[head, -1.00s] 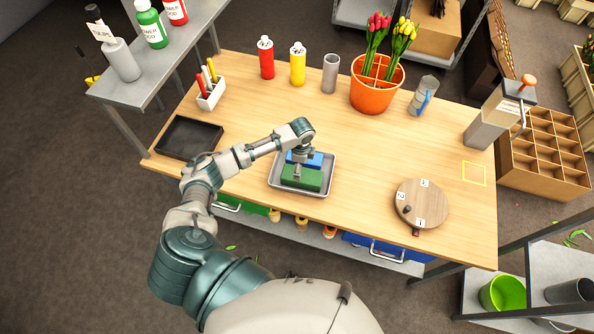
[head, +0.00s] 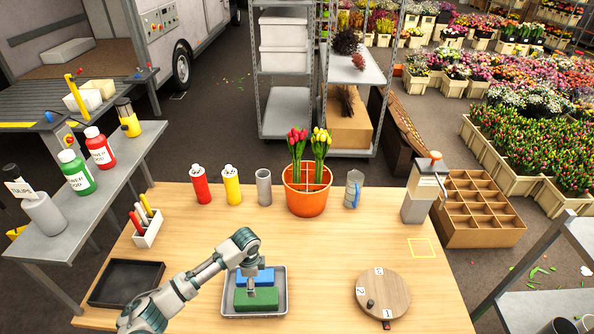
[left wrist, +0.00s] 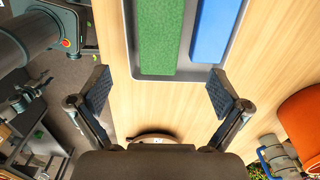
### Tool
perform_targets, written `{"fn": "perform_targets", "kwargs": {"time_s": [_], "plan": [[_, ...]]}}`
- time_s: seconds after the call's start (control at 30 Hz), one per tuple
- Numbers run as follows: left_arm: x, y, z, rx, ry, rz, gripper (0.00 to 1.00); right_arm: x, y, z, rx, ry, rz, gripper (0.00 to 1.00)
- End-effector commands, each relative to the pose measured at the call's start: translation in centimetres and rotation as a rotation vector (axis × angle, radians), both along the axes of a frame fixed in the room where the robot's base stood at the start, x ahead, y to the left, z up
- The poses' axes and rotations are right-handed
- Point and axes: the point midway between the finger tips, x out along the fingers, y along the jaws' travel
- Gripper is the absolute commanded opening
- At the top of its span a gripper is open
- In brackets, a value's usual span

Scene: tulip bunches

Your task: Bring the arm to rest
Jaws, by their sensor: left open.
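My left arm comes in from the lower left in the head view. Its gripper (head: 250,275) points down over the grey metal tray (head: 283,306), above the green block (head: 257,300) and the blue block (head: 264,274). In the left wrist view my left gripper (left wrist: 160,93) has its two fingers spread wide with nothing between them. The green block (left wrist: 160,38) and the blue block (left wrist: 213,30) lie side by side in the tray beyond the fingertips. My right gripper is not in view.
The wooden table (head: 320,250) holds an orange pot (head: 307,203) of red and yellow tulips, a round turntable (head: 383,295), a black tray (head: 125,283), a pen holder (head: 147,232), and red and yellow bottles at the back. Bare tabletop lies between the metal tray and turntable.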

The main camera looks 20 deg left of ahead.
Motion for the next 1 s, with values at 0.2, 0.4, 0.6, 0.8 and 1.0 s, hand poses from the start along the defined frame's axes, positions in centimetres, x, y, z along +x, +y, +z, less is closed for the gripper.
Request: {"fn": "perform_targets", "kwargs": {"time_s": [0.2,0.4,0.6,0.8,1.0], "plan": [[-1.9,-2.7,-2.3,-0.029,-0.009,-0.001,1.00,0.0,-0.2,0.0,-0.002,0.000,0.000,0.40],[-9.1,-11.0,-6.6,-0.154,-0.080,0.119,1.00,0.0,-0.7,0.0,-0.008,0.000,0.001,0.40],[-16.1,-14.2,-7.1,-0.260,-0.158,0.435,1.00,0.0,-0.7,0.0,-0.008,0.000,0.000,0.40],[-20.3,-13.0,-6.5,-0.271,-0.200,0.693,1.00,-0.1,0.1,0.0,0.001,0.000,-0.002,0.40],[-23.7,-10.7,-5.8,-0.245,-0.232,0.898,1.00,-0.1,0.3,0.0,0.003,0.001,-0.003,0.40]]}}
